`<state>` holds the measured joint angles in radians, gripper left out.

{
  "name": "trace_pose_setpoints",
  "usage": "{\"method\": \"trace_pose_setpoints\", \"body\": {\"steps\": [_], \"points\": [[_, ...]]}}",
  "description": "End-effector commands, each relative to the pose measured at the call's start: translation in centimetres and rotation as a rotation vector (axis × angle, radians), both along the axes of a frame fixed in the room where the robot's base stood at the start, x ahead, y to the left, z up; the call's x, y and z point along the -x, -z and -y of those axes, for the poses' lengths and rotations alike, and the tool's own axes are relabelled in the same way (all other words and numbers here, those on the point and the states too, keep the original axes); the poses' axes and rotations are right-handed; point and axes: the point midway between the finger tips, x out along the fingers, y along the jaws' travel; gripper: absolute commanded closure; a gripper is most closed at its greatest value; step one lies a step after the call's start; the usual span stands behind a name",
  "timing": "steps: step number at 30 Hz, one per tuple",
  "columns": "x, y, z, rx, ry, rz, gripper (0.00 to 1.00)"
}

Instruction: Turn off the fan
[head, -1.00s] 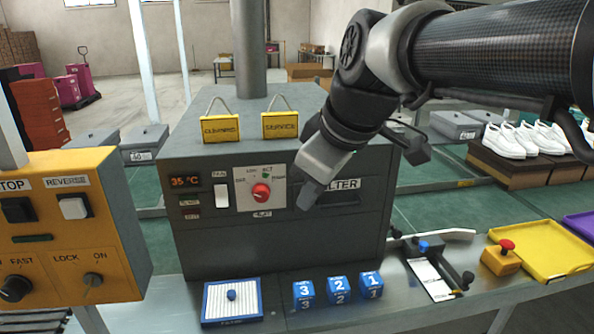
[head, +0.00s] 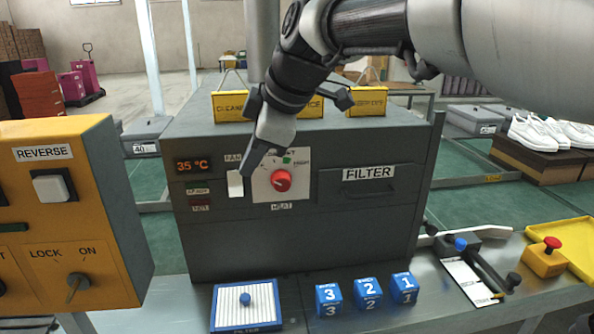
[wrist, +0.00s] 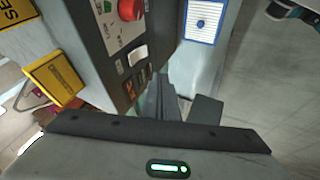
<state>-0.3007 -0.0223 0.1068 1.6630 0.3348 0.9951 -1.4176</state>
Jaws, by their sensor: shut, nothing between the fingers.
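The fan switch (head: 235,184) is a white rocker under the FAN label on the front of a grey machine (head: 300,240). My gripper (head: 250,164) is shut and empty, pointing down just right of and above the switch in the head view. Its fingers (wrist: 166,92) also show in the wrist view. The fingertip lies close to the switch, but I cannot tell whether it touches. Which way the rocker is tilted is unclear.
A red heat knob (head: 281,180) sits right of the switch. A 35 °C display (head: 192,166) is at its left. The FILTER drawer (head: 370,187) is further right. A yellow control box (head: 50,210) stands at left. Numbered blue blocks (head: 367,293) and a filter tray (head: 246,306) lie below.

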Motion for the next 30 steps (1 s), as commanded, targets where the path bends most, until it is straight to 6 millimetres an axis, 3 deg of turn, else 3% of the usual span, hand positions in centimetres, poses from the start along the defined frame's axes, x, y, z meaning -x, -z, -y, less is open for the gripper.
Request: {"method": "trace_pose_setpoints", "body": {"steps": [5, 17, 24, 30], "points": [[-0.6, 1.8, -0.8, 0.001, 0.000, -0.004, 1.00], [-3.3, 8.8, -4.5, 0.002, -0.002, -0.004, 1.00], [-6.5, 8.9, -5.2, 0.000, 0.001, 0.000, 1.00], [-7.2, 9.0, -5.3, 0.001, 0.001, 0.000, 1.00]]}}
